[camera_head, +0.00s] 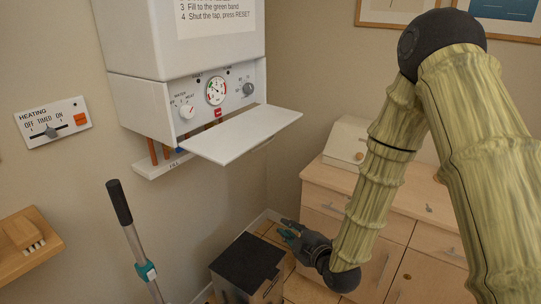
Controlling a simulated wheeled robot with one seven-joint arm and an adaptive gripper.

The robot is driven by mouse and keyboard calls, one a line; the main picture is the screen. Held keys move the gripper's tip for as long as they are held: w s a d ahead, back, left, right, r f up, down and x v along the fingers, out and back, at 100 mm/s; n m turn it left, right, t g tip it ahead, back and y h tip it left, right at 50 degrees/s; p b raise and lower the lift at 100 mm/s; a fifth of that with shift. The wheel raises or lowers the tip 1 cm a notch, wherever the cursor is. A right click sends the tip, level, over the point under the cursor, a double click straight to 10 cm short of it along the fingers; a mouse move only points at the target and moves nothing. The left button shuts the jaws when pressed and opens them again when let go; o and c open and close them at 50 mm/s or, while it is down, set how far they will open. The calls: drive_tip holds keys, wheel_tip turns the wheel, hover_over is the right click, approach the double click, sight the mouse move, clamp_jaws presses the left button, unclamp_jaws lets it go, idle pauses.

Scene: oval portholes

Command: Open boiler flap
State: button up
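The white boiler (180,40) hangs on the wall at the upper middle. Its flap (243,133) is a flat white panel that is folded down and sticks out nearly level below the control panel (190,95). The dials, a round gauge (216,91) and a red button (218,113) are exposed above it. My gripper (284,230) is low, well below and to the right of the flap, apart from it. Its teal fingers look spread and hold nothing that I can see.
A dark-topped bin (248,258) stands close left of my gripper. A wooden cabinet (390,205) with a cream box (346,143) on it is at the right. A pole with a black grip (120,203) stands in front at the left. Copper pipes run under the boiler.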

sight(263, 145)
drive_tip(key=w+a+r+n+t+y, duration=0.1)
drive_tip(key=w+r+n+t+y, duration=0.15)
drive_tip(key=r, duration=0.75)
drive_tip(key=w+a+r+n+t+y, duration=0.1)
drive_tip(key=w+r+n, duration=0.25)
drive_tip(key=r, duration=0.55)
drive_tip(key=shift+n, duration=0.3)
drive_tip(key=p+x, duration=0.4)
drive_tip(key=x, duration=0.5)
drive_tip(key=shift+w+a+r, duration=0.1)
drive_tip(key=shift+w+a, duration=0.1)
drive_tip(key=shift+a, duration=0.15)
clamp_jaws()
